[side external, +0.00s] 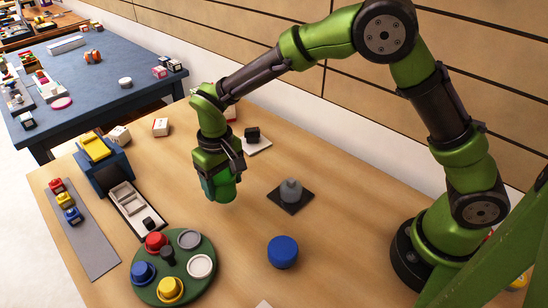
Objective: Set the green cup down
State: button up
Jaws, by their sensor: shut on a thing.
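The green cup (224,190) is at the end of my arm in the middle of the side external view, under my gripper (218,172). My gripper is shut on the green cup and points downward. The cup appears to be above the wooden table (235,265); the exact gap below it is hard to tell. My fingers hide part of the cup.
A round green tray (207,286) with red, blue, yellow, white and grey round pieces stands at the front left. A blue cup (283,252) and a grey piece on a dark square (290,195) are to the right. A blue box (103,168) stands at the left.

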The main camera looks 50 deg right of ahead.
jog(key=shift+w+a+f, duration=0.1)
jog(key=shift+w+a, duration=0.2)
jog(key=shift+w, duration=0.4)
jog(key=shift+w+a+f, duration=0.1)
jog(key=shift+w+a, duration=0.2)
jog(key=shift+w, duration=0.4)
jog(key=shift+f, duration=1.7)
jog(key=shift+f, duration=0.1)
jog(key=o, duration=1)
jog(key=shift+o, duration=0.2)
